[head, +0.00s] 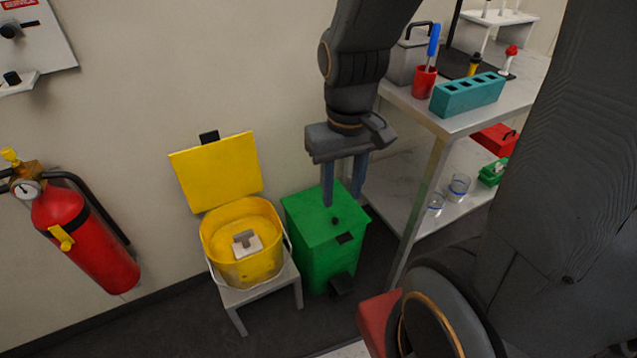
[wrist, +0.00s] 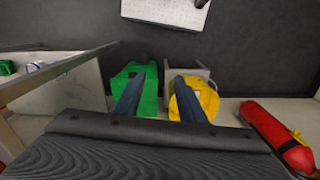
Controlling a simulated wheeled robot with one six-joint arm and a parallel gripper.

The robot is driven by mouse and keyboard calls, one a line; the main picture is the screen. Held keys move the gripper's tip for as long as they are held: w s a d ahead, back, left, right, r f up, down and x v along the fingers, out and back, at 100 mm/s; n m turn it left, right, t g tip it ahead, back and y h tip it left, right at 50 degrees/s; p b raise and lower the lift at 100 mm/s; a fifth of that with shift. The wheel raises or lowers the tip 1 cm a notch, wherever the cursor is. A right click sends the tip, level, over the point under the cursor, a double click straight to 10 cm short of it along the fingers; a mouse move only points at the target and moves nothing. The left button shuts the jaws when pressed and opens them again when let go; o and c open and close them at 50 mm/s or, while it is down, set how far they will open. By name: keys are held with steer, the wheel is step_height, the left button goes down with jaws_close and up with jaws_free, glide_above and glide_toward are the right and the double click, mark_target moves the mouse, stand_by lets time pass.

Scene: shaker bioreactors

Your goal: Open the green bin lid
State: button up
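The green bin (head: 322,258) stands on the floor between the yellow bucket and the bench. Its green lid (head: 312,226) is closed, with a small dark knob on top and a dark patch at the front edge. A dark pedal-like part sticks out low at the front. My gripper (head: 341,198) points down over the lid, its two blue-grey fingers apart with nothing between them. I cannot tell whether a fingertip touches the lid. In the wrist view, the green bin (wrist: 148,92) lies beyond the left finger, and the open fingers (wrist: 159,95) frame its right part.
A yellow bucket (head: 222,262) with its lid raised sits on a small grey stool (head: 265,292) left of the bin. A metal bench (head: 428,185) with labware stands at right. A red fire extinguisher (head: 85,235) hangs on the left wall.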

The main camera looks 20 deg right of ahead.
steer(key=w+d+f+n+b, duration=0.2)
steer(key=w+f+b, duration=0.35)
steer(key=f, duration=0.25)
steer(key=w+d+f+n+b, duration=0.2)
steer(key=w+f+n+b, duration=0.15)
steer(key=w+f, duration=0.35)
steer(key=n+b, duration=0.5)
steer(key=b, duration=0.4)
glide_above(336, 219)
step_height(336, 219, down, 17)
steer(key=shift+r, duration=0.1)
steer(key=shift+f+b, duration=0.9)
steer(key=shift+f, duration=3)
steer(key=shift+c, duration=0.3)
jaws_close()
